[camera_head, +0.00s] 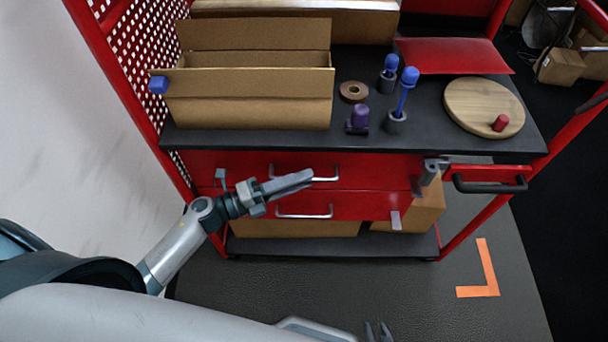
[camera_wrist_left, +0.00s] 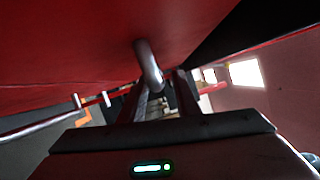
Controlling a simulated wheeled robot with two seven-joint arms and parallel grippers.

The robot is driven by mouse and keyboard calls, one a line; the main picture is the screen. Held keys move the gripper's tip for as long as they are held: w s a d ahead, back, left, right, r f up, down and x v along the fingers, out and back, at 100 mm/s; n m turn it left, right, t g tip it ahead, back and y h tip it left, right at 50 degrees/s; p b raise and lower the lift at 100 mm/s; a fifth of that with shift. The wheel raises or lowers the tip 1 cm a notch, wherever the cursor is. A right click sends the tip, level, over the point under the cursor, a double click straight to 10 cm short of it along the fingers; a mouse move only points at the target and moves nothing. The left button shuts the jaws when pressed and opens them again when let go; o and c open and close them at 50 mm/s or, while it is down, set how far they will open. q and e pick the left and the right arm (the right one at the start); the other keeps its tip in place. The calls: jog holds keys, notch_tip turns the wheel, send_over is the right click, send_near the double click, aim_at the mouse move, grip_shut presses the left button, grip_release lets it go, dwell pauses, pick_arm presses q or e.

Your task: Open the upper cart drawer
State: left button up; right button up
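The red upper drawer (camera_head: 370,172) of the cart looks closed, with a silver bar handle (camera_head: 325,179) on its front. My left gripper (camera_head: 309,176) is at this handle, its fingers overlapping part of it in the head view. In the left wrist view, the handle (camera_wrist_left: 148,65) curves down from the red front into the gap between my two left fingers (camera_wrist_left: 157,90). The fingers stand apart with space beside the bar; whether either touches it is unclear. My right gripper (camera_head: 378,332) is at the bottom edge of the head view, its fingertips apart and empty.
The lower drawer (camera_head: 355,205) has its own silver handle (camera_head: 304,215) just below. The dark cart top (camera_head: 300,141) carries an open cardboard box (camera_head: 250,112), tape (camera_head: 353,91), blue-topped tools (camera_head: 408,80) and a round wooden board (camera_head: 480,100).

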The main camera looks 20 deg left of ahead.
pick_arm(q)
jog(key=shift+w+d, duration=0.35)
jog(key=shift+d, duration=0.1)
pick_arm(e)
jog(key=shift+s+d, duration=0.1)
jog(key=shift+s, duration=0.1)
pick_arm(q)
jog(key=shift+c, duration=0.5)
grip_shut()
jog(key=shift+s, duration=0.15)
